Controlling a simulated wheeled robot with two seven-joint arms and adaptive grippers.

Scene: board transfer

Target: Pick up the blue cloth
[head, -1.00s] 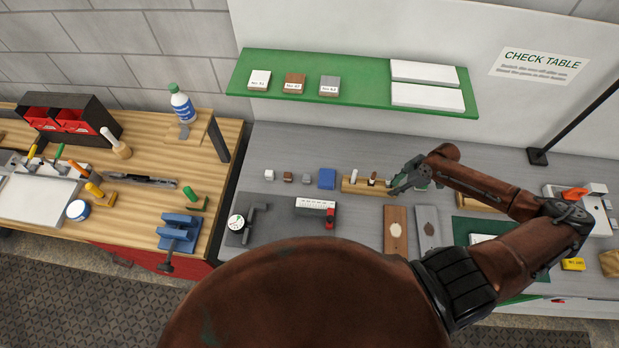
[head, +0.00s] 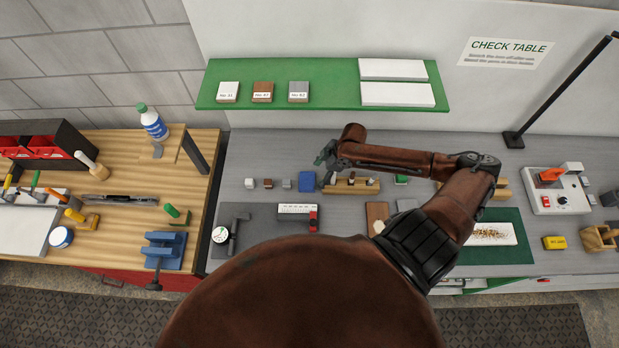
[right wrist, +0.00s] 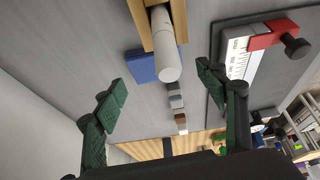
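The blue cloth (head: 306,181) is a small folded square lying flat on the grey table, just left of a wooden peg rack. It also shows in the right wrist view (right wrist: 141,66), partly hidden behind the rack and its white peg. My right gripper (head: 326,165) is above the table, close to the cloth and the left end of the rack. In the right wrist view its two green fingers (right wrist: 160,84) are spread wide with nothing between them. My left gripper is not in view.
A white scale gauge with a red slider (head: 297,211) lies in front. The green shelf (head: 330,87) is behind.

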